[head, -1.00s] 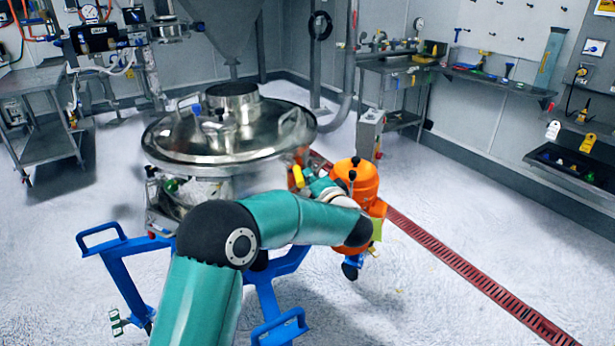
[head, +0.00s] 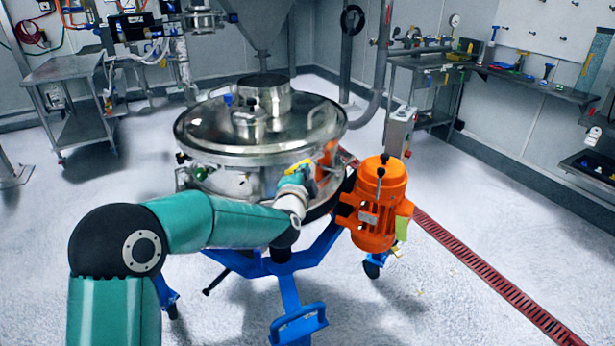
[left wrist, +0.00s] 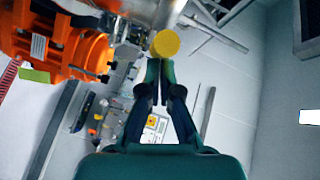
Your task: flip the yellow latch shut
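The yellow latch (head: 302,164) is on the front right side of the steel sifter (head: 228,183), just below its lid rim. In the left wrist view its rounded yellow end (left wrist: 165,43) shows just beyond my fingertips. My left gripper (head: 296,176) is at the latch, and its fingers are partly hidden by my own arm. In the left wrist view the left gripper (left wrist: 158,62) has its two fingers together with nothing seen between them. I cannot tell whether the tips touch the latch. My right gripper is not in view.
An orange motor (head: 373,210) stands just right of my left gripper. The blue frame (head: 290,285) with a handle spreads below the sifter. A red floor drain (head: 480,275) runs along the right. Open floor lies at left and right.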

